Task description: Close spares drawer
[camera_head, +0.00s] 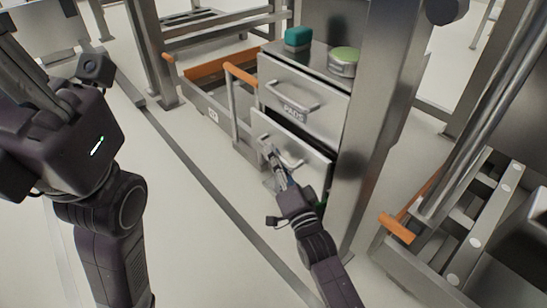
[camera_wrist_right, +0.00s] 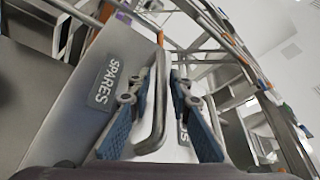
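The spares drawer (camera_head: 318,168) is the lower drawer of a metal cabinet. Its front appears to stand out from the upper drawer front. Its SPARES label (camera_wrist_right: 113,80) shows in the right wrist view. My right gripper (camera_head: 270,158) is at the drawer's handle. In the right wrist view the fingers of my right gripper (camera_wrist_right: 160,105) are apart, one on each side of the bar handle (camera_wrist_right: 158,95), with gaps visible. My left gripper (camera_head: 32,78) is at the far left, away from the cabinet; its fingertips are not clearly visible.
The upper drawer (camera_head: 308,112), labelled PADS, looks shut. A teal block (camera_head: 298,38) and a green-topped round tin (camera_head: 344,62) sit on the cabinet. A metal post (camera_head: 372,120) stands close on the right. A bin with an orange handle (camera_head: 240,73) is at the left. Open floor lies in front.

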